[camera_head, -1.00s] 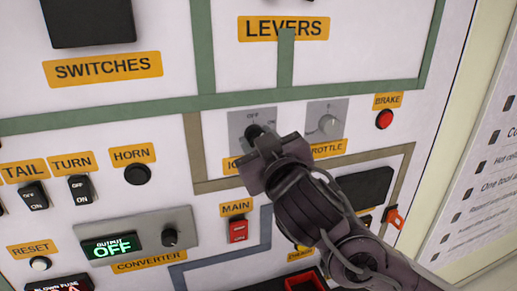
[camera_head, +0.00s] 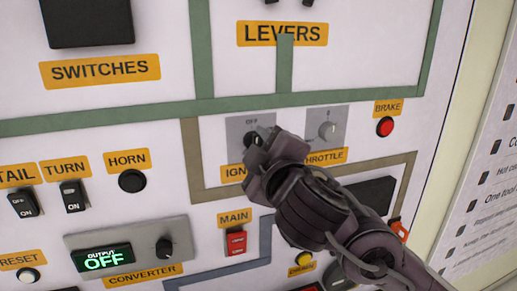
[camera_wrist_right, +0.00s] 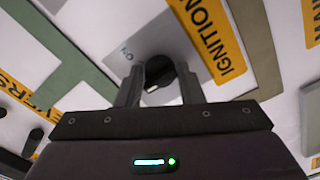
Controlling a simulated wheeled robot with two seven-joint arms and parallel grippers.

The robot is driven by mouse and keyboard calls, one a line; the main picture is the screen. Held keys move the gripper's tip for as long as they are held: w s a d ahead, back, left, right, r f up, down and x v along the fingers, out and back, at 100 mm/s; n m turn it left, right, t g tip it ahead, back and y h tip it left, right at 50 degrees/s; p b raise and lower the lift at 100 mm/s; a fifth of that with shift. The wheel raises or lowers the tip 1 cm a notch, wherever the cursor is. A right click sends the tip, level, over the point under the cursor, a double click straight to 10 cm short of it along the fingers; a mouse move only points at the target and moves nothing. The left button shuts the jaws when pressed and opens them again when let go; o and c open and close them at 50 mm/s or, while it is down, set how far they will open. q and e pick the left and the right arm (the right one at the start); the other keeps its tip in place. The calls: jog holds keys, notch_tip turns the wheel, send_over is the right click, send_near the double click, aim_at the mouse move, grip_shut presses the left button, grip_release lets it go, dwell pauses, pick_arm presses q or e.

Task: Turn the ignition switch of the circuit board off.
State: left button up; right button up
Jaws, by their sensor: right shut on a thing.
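The ignition switch is a dark round knob (camera_head: 251,139) on a grey plate (camera_head: 235,128) with "OFF" printed above it, left of the throttle dial. My right gripper (camera_wrist_right: 160,82) reaches it from the lower right and is shut on the knob. In the right wrist view the two fingers stand on either side of the black knob (camera_wrist_right: 158,72), beside the yellow IGNITION label (camera_wrist_right: 208,38); "ON" is printed on the plate. The gripper hides part of the knob and label in the head view, so its exact pointing is unclear. My left gripper is out of view.
The throttle dial (camera_head: 327,130) is close to the right of the gripper, with the red brake button (camera_head: 385,127) beyond. The red main switch (camera_head: 236,242) and converter knob (camera_head: 165,248) are lower left. The horn button (camera_head: 132,181) is further left.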

dwell(0.5)
jog(key=o, duration=0.9)
jog(key=v, duration=0.7)
jog(key=shift+s+d, duration=0.1)
jog(key=shift+s, duration=0.25)
